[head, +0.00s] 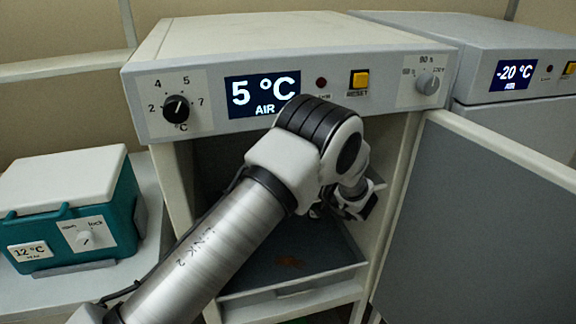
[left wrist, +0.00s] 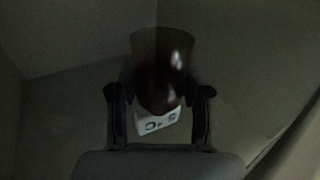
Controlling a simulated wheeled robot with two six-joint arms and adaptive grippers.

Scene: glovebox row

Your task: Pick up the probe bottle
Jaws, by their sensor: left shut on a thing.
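A dark brown, glossy bottle with a white label (left wrist: 160,60), which I take as the probe bottle, shows in the dim left wrist view. My left gripper (left wrist: 160,92) has one finger on each side of it and is shut on it. In the head view my left arm reaches into the open 5 °C cabinet (head: 200,124). The left gripper (head: 345,205) is partly visible there, near the right inner wall, and the arm hides most of it. I cannot make out the bottle in the head view. My right gripper is not in view.
The cabinet's grey door (head: 480,220) stands open at the right. A grey tray or shelf (head: 295,283) lies low inside, with a faint reddish-brown mark. A teal cooler box (head: 125,215) stands at the left. A -20 °C unit (head: 480,68) is at the right.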

